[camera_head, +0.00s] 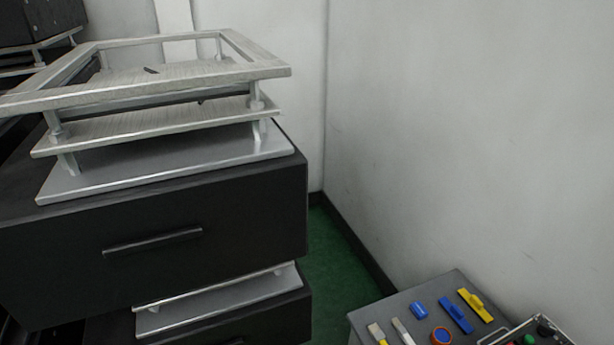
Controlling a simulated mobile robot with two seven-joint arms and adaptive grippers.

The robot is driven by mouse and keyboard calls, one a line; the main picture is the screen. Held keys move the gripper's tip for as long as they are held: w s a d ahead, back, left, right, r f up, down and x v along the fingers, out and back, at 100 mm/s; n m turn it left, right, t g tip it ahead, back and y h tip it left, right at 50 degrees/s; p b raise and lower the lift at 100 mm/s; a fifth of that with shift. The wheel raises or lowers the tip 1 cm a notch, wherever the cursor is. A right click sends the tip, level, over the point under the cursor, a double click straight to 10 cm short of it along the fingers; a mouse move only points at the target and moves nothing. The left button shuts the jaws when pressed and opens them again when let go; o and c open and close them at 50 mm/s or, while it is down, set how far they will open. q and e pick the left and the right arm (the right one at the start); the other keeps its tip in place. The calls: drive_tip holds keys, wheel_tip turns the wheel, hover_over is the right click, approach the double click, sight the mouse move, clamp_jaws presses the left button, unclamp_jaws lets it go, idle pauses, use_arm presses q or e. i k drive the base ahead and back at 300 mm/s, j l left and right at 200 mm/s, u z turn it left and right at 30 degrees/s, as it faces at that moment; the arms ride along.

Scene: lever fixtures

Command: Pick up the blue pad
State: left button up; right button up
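One is a small, short, rounded blue block (418,310). The other is a longer blue bar with a raised grip (456,316), just right of it. The view does not settle which one is the blue pad. Both lie apart from each other and look uncovered. Neither of my grippers is in view.
A yellow bar with a grip (475,304), an orange-and-blue round item (440,336), a brush (377,333) and a pale-handled tool (402,331) lie close by. A case (540,330) stands right. Black drawers (160,235) with a metal rack (165,150) fill the left. Walls close the back.

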sight(420, 312)
drive_tip(key=z, duration=1.1)
